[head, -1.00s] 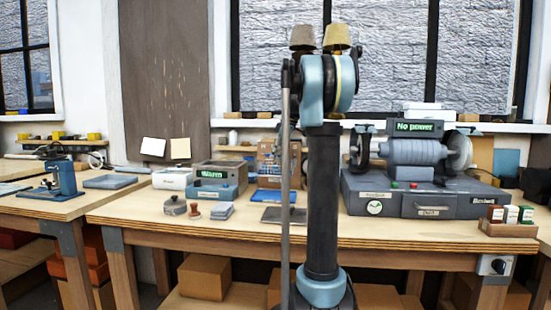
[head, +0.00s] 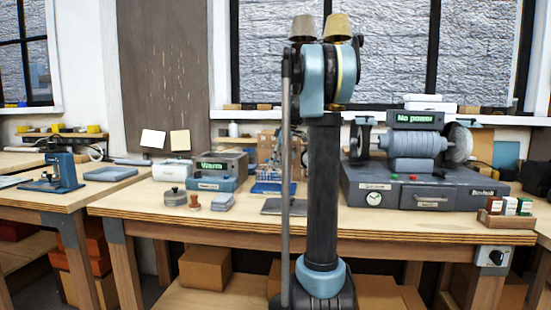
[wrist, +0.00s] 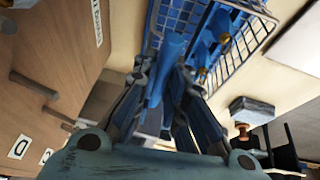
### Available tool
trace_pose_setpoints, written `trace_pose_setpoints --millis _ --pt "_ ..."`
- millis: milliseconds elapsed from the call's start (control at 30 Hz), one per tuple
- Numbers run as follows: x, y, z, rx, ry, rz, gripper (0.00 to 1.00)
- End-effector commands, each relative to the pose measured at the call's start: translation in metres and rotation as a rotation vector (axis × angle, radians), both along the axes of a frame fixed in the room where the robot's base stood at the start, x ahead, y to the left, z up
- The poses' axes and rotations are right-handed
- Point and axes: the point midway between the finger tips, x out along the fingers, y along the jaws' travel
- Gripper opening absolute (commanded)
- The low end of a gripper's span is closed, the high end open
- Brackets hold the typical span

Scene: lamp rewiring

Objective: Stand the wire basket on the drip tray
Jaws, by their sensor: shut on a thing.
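The wire basket (wrist: 232,45) is a wire mesh frame with blue parts and brass bits inside, at the top of the wrist view. In the head view it shows small and partly hidden as a blue, gridded shape (head: 270,187) left of my black column. My gripper (wrist: 165,68) is shut on a blue upright piece at the basket's near side, apparently its handle. I cannot tell whether the basket touches what is under it. A flat blue-grey tray (head: 110,174) on the left bench may be the drip tray. A dark flat plate (head: 283,207) lies in front of the basket.
A box reading "Warm" (head: 215,166), a brown stamp (head: 194,202) and a grey block (head: 222,202) stand left of the basket. A labelled wooden drawer cabinet (wrist: 60,60) is close to my gripper. A polishing machine (head: 420,175) fills the bench's right side.

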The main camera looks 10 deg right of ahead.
Motion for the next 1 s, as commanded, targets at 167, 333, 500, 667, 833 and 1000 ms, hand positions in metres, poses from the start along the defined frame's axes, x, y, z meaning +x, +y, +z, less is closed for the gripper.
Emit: trace_pose_setpoints --millis 167,333,500,667,833,1000 --pt "0.0 0.0 -0.015 0.0 0.0 0.0 0.0" --pt "0.0 0.0 -0.026 0.0 0.0 0.0 0.0" --pt "0.0 0.0 -0.033 0.0 0.0 0.0 0.0" --pt "0.0 0.0 -0.035 0.0 0.0 -0.001 0.0" --pt "0.0 -0.001 -0.036 0.0 0.0 -0.002 0.0" --pt "0.0 -0.001 -0.036 0.0 0.0 -0.002 0.0"
